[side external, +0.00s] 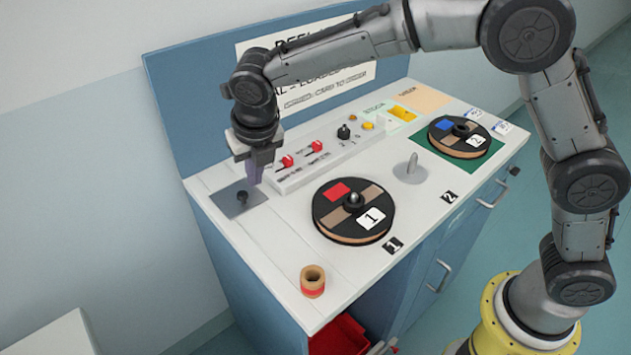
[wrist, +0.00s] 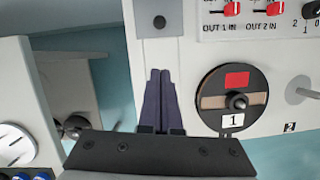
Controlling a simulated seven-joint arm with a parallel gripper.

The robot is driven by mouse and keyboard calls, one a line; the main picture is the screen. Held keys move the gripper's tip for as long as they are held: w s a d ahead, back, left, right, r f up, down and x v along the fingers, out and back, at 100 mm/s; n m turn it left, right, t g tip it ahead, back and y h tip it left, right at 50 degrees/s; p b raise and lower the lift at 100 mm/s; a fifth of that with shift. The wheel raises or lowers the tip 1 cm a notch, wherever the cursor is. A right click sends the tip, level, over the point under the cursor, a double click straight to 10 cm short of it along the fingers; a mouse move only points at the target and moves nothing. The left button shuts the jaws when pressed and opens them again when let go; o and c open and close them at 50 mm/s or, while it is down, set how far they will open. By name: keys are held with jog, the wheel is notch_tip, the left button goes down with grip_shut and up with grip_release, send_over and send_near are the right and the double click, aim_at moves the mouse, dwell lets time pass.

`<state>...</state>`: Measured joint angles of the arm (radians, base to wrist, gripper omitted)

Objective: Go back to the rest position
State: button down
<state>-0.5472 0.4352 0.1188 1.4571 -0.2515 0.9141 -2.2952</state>
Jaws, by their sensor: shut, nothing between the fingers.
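My gripper (side external: 256,172) is shut and empty. In the side external view it hangs, fingers down, above the left back part of the worktop, over or near a grey plate (side external: 228,201) with a small dark knob (side external: 242,197). In the wrist view its two purple fingers (wrist: 160,78) lie together, left of reel 1 (wrist: 212,102). Reel 1 also shows in the side view (side external: 336,222), flat on the worktop, with a red patch and a "1" label. No held object shows.
Reel 2 (side external: 474,146) lies on a green mat (side external: 427,135) at the right. A bare grey spindle (side external: 411,166) stands between the reels. A cardboard core (side external: 313,281) stands near the front left edge. A control panel (side external: 300,162) with red switches runs along the back. A red bin (side external: 338,337) sits below.

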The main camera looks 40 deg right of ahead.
jog(key=d+r+m+t, duration=0.1)
jog(key=d+r, duration=0.3)
jog(key=r, duration=0.2)
jog(key=s+d+r+m+t, duration=0.1)
jog(key=s+d+r+m, duration=0.4)
jog(key=d, duration=0.3)
jog(key=s+d+r+m+t, duration=0.1)
jog(key=s+d+r+m, duration=0.35)
jog(key=s+d, duration=0.2)
jog(key=s+d+f+m, duration=0.1)
jog(key=s+d+m, duration=0.2)
jog(key=s+m, duration=0.25)
jog(key=s+d+f+m, duration=0.1)
jog(key=s+d+m, duration=0.25)
jog(key=s, duration=0.35)
jog(key=s+a+f+m, duration=0.1)
jog(key=s+f+m, duration=0.5)
jog(key=m, duration=0.8)
jog(key=shift+s+a+f+g+y, duration=0.2)
jog(key=shift+s+f+g+y, duration=0.1)
jog(key=shift+g, duration=0.1)
